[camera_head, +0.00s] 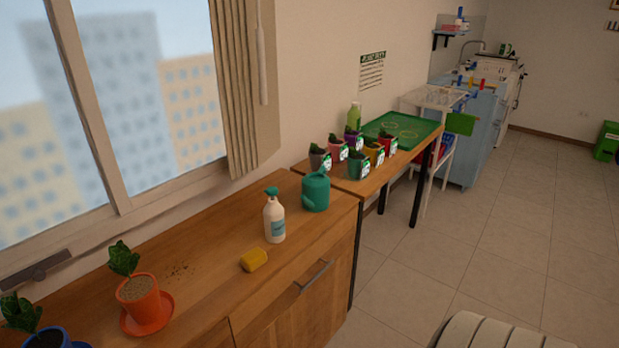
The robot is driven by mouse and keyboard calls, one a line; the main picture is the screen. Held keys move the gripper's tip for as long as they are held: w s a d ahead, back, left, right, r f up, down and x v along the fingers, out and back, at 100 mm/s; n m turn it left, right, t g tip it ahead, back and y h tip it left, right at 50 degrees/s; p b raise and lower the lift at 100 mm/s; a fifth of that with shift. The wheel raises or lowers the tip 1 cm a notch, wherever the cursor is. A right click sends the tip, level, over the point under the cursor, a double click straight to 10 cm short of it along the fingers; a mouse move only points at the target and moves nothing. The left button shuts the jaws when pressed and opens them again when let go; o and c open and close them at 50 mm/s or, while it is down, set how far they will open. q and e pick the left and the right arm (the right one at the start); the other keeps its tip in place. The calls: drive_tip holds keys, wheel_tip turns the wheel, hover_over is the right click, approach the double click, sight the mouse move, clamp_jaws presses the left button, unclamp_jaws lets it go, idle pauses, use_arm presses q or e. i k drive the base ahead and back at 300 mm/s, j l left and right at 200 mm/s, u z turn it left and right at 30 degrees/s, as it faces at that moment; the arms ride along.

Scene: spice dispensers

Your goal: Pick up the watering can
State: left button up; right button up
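A green watering can (316,193) stands upright on the wooden cabinet top (215,262), near its far right end. Its round body faces me and a handle loop shows at its top. Nothing is touching it except the surface under it. Neither of my grippers is in view.
A white spray bottle (274,218) with a green head stands left of the can, and a yellow sponge (254,260) lies in front. A plant in an orange pot (141,300) stands further left. Several potted plants and a green tray (402,131) occupy the table behind.

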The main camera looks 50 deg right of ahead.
sight(315, 196)
drive_tip(key=z, duration=1.55)
